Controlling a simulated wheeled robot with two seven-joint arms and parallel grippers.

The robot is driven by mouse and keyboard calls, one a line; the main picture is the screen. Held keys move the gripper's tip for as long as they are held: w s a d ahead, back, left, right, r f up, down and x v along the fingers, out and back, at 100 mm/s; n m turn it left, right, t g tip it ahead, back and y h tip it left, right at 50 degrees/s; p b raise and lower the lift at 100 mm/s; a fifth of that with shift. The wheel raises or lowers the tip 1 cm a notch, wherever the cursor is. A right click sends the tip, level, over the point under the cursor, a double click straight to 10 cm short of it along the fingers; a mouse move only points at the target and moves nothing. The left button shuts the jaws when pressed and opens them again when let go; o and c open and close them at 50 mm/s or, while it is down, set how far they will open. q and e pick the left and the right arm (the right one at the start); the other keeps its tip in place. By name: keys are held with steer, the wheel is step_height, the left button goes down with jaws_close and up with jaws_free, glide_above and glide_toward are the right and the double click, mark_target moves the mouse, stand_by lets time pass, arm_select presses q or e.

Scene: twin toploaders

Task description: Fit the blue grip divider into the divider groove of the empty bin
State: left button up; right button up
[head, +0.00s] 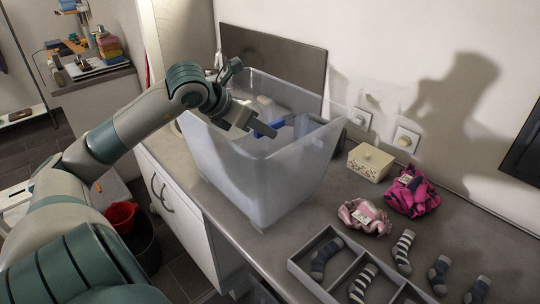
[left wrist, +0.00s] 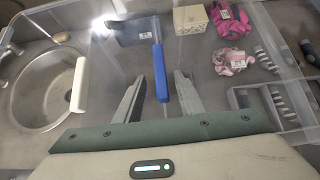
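The blue grip (head: 268,128) of the divider shows inside a large translucent bin (head: 270,185) on the counter, partly blurred by the bin wall. In the left wrist view the blue grip (left wrist: 160,72) is a long upright strip; I cannot make out its panel clearly. My left gripper (head: 243,120) reaches over the bin's near-left rim. In the left wrist view its two fingers (left wrist: 160,80) are apart, one on each side of the blue strip, with a visible gap. A white strip (left wrist: 78,85) stands to the left. I cannot make out any groove. My right gripper is out of view.
A sink (left wrist: 45,88) lies left of the bin in the left wrist view. Right of the bin are a small cream box (head: 370,162), pink cloth bundles (head: 413,192), a compartment tray (head: 345,253) with socks, and loose socks. A wall is behind.

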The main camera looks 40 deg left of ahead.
arm_select(q)
steer(key=shift+w+d+f+p, duration=0.15)
steer(key=shift+w+f+p, duration=0.35)
steer(key=shift+p, duration=0.25)
steer(key=shift+p+x, duration=0.5)
steer(key=shift+x, duration=0.4)
steer(key=shift+w+f, duration=0.45)
steer(key=shift+f, duration=0.15)
steer(key=shift+c, duration=0.2)
jaws_close()
